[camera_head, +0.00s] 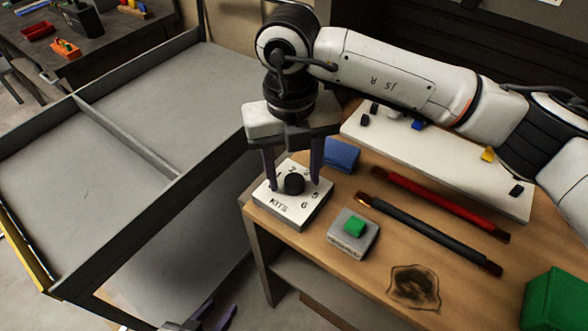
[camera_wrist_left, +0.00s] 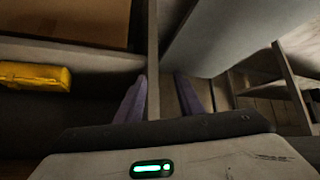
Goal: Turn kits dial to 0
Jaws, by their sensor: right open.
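The kits dial is a white box (camera_head: 291,212) with a black round knob (camera_head: 294,184) on top, at the wooden table's left corner in the head view. The word KITS and a few numbers show around the knob; some are hidden or too small to read. My right gripper (camera_head: 293,182) points down over the box, open, with one finger on each side of the knob and gaps between. The knob's pointer direction cannot be told. My left gripper (camera_head: 216,318) is low at the bottom edge, below the table top. It is open and empty in the left wrist view (camera_wrist_left: 161,95).
On the wooden table (camera_head: 335,268) lie a grey box with a green button (camera_head: 354,227), a blue block (camera_head: 342,154), red (camera_head: 440,204) and black (camera_head: 430,234) rods, and a white board (camera_head: 400,150). A green box (camera_head: 556,300) stands at right. A grey-topped cart (camera_head: 80,165) is left.

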